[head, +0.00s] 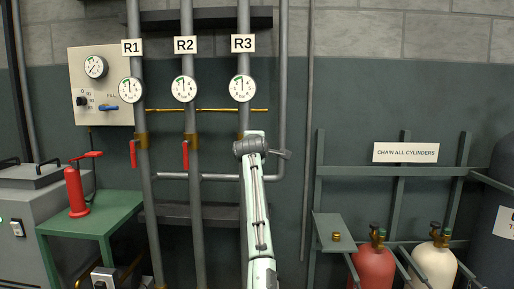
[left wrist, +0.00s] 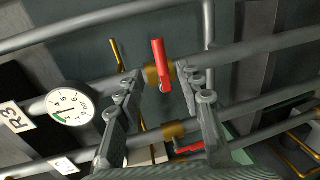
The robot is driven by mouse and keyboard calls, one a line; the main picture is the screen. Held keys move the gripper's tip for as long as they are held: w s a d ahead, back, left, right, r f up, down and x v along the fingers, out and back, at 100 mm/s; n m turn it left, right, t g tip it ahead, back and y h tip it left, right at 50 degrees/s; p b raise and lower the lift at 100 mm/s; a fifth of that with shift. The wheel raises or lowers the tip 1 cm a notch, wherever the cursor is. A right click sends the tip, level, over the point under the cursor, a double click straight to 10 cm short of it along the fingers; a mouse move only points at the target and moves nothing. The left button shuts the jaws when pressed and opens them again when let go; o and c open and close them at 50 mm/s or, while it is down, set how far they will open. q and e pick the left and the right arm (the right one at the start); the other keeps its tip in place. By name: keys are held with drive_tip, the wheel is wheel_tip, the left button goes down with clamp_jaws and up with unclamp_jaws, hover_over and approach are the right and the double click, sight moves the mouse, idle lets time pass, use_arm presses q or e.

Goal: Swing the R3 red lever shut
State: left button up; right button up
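The R3 red lever (left wrist: 161,66) shows in the left wrist view on a brass valve (left wrist: 152,75) on the R3 pipe. It lies across the pipe's line in that picture; I cannot tell how far it juts towards the camera. My left gripper (left wrist: 160,82) is open, with a finger on each side of the lever and clear gaps. I see no contact. In the head view my left arm and gripper (head: 272,150) stand in front of the R3 pipe (head: 243,118) and hide the lever. The R3 label (head: 243,43) and gauge (head: 242,88) show above. My right gripper is not in view.
The R2 red lever (head: 185,155) and R1 red lever (head: 136,152) are on the pipes to the left. A thin brass pipe (head: 215,109) crosses above. A green table (head: 95,220) with a red pump stands left; gas cylinders (head: 374,264) stand right.

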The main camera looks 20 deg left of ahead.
use_arm(q)
drive_tip(key=shift+v, duration=1.7)
